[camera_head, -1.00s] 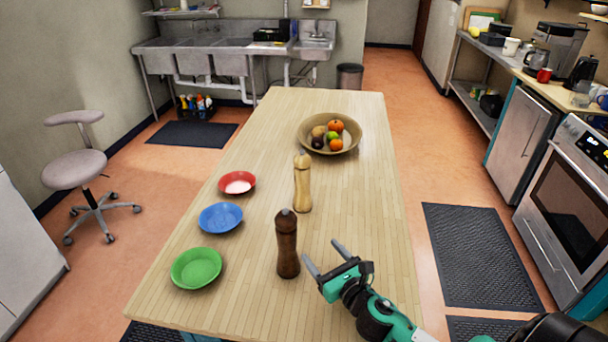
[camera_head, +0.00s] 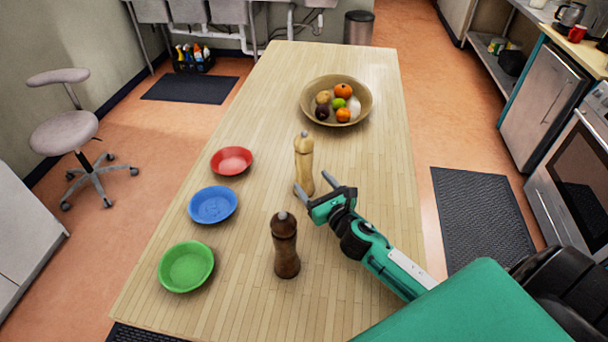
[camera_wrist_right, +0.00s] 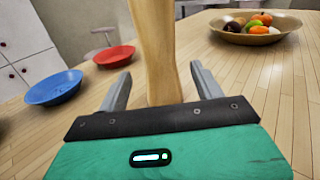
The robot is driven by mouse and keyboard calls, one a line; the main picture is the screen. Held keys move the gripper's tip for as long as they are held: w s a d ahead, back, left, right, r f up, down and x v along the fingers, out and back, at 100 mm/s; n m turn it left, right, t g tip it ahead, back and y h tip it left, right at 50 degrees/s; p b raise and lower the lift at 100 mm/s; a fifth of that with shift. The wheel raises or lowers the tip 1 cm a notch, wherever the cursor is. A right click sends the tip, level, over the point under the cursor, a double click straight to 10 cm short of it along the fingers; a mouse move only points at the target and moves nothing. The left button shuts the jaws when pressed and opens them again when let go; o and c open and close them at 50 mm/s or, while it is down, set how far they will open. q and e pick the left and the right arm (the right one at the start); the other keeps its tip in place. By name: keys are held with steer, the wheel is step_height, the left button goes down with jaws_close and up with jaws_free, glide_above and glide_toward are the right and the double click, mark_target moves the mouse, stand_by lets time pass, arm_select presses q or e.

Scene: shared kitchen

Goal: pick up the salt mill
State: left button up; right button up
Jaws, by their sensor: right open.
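The salt mill, which I take to be the tall light-wood mill (camera_head: 304,158), stands upright on the wooden table (camera_head: 240,290). My right gripper (camera_head: 313,182) is open and low beside it. In the right wrist view the mill's light body (camera_wrist_right: 153,45) rises between the two open fingers (camera_wrist_right: 160,85), with gaps at both sides and its top out of frame. A dark-brown wooden mill (camera_head: 285,248) stands nearer, to the left of my right gripper. My left gripper is not in view.
A bowl of fruit (camera_head: 310,115) stands farther back on the table. Red (camera_head: 232,160), blue (camera_head: 213,204) and green (camera_head: 186,266) bowls line the left side. The table right of the fruit bowl is clear.

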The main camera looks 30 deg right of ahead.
mark_target(302, 168)
steer(key=shift+w, duration=0.7)
steer(key=shift+w+a, duration=0.1)
steer(key=shift+w, duration=0.35)
steer(key=w, duration=0.1)
steer(key=w+p, duration=0.1)
steer(key=w, duration=0.1)
steer(key=w+p, duration=0.1)
steer(key=shift+w+r, duration=0.25)
steer(key=shift+w, duration=0.05)
steer(key=shift+w+a+f, duration=0.1)
steer(key=shift+w, duration=0.3)
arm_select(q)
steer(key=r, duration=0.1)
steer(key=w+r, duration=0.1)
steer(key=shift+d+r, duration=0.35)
arm_select(e)
steer(key=c, duration=1.3)
